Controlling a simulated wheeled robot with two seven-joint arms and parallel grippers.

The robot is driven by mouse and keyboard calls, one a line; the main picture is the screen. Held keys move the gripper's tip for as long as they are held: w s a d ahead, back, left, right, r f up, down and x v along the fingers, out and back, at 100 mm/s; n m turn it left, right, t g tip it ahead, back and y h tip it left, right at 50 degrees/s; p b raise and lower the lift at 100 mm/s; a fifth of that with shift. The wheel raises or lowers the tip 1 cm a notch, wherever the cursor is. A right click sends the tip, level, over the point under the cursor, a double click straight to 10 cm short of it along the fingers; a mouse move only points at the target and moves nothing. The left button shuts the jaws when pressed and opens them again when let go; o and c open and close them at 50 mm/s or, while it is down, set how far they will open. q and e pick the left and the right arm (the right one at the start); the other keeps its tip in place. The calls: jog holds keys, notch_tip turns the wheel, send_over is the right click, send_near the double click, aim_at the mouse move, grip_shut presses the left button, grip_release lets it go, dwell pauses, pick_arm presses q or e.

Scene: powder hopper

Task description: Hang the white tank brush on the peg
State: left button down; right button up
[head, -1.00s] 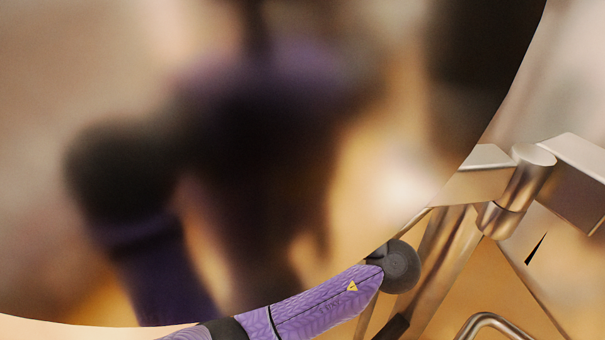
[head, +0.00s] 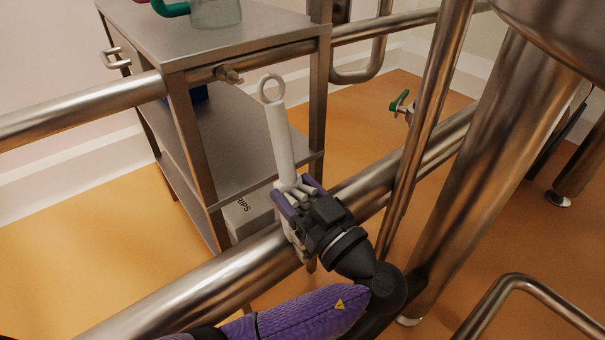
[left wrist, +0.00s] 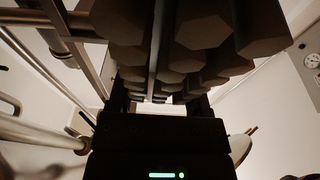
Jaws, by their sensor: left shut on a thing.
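The white tank brush (head: 280,145) stands nearly upright in the head view, its ring at the top and its handle leaning slightly left. My left gripper (head: 297,194) is shut around the lower handle. The brush's lower end shows only partly behind the gripper. A short metal peg (head: 229,75) sticks out from the rail along the shelf unit's front edge. It is left of the ring and at about its height in the picture; the ring appears apart from it. In the left wrist view a pale strip (left wrist: 158,108) shows between dark parts. My right gripper is not in view.
A metal shelf unit (head: 215,40) stands behind the brush, with a glass jar (head: 215,12) on top and a box (head: 248,215) below. A thick pipe (head: 215,285) crosses beneath the gripper. Upright pipes (head: 425,130) and a large vessel (head: 560,30) stand to the right.

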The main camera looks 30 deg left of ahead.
pick_arm(q)
jog(key=shift+f, duration=0.45)
jog(key=shift+x, duration=0.8)
jog(key=shift+w+a+f, duration=0.1)
jog(key=shift+w+a, duration=0.2)
jog(key=shift+a, duration=0.35)
jog(key=shift+w+a+f, duration=0.1)
jog(key=shift+w+a, duration=0.15)
jog(key=shift+a, duration=0.4)
jog(key=shift+w+a+f+b, duration=0.2)
jog(key=shift+w+a+b, duration=0.2)
jog(key=shift+a, duration=0.45)
jog(key=shift+w+a+f+b, duration=0.2)
jog(key=shift+w+a+b, duration=0.15)
jog(key=shift+a, duration=0.5)
jog(key=shift+w+a+f+b, duration=0.2)
jog(key=shift+w+a+b, duration=0.15)
jog(key=shift+a, duration=0.5)
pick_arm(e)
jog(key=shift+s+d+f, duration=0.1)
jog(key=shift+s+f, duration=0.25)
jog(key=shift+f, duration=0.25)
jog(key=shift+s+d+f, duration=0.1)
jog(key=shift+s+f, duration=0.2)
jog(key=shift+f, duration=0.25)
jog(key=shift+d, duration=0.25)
